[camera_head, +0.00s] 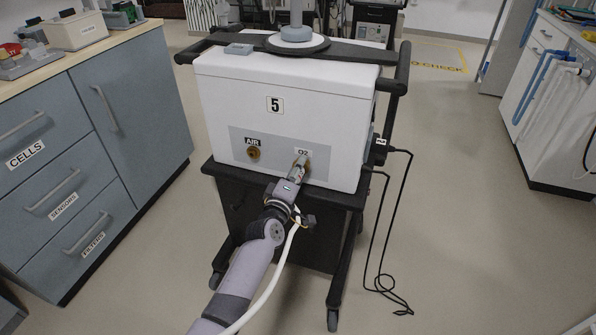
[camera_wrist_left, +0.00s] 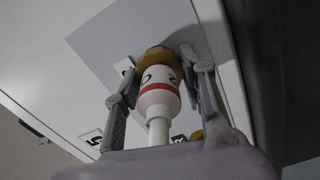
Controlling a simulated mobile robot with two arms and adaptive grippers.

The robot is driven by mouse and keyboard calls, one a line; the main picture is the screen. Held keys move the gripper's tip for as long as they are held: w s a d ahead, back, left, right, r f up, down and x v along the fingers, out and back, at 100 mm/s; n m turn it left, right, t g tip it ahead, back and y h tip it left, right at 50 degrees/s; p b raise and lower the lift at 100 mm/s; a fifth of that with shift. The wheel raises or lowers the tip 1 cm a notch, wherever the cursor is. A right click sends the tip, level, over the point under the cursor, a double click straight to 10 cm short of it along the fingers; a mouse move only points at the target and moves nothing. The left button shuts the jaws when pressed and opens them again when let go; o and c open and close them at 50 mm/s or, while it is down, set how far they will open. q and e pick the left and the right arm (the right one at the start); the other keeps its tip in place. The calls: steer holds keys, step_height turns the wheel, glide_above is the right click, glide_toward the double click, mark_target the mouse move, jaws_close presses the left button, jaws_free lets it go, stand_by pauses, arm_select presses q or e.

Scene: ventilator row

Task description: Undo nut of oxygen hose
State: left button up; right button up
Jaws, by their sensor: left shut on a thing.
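A white ventilator (camera_head: 320,112) marked 5 stands on a dark cart, with a grey port panel on the facing side. The brass nut (camera_wrist_left: 158,60) is at the panel's O2 port, around the end of the white oxygen hose (camera_wrist_left: 158,100), which has a red band. My left gripper (camera_head: 300,166) is at the O2 port; in the wrist view its fingers (camera_wrist_left: 161,65) are shut on the nut from both sides. The hose (camera_head: 270,288) hangs down beside my left arm. The nut's threads are hidden. My right gripper is not in view.
A brass AIR port (camera_head: 253,153) is left of the O2 port. Black cables (camera_head: 384,235) hang at the cart's right side. A blue-grey drawer cabinet (camera_head: 90,150) stands at left, a white counter (camera_head: 548,110) at right. Floor between cart and counter is mostly clear.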

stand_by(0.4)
arm_select(q)
steer(key=o, duration=1.2)
steer(key=v, duration=1.2)
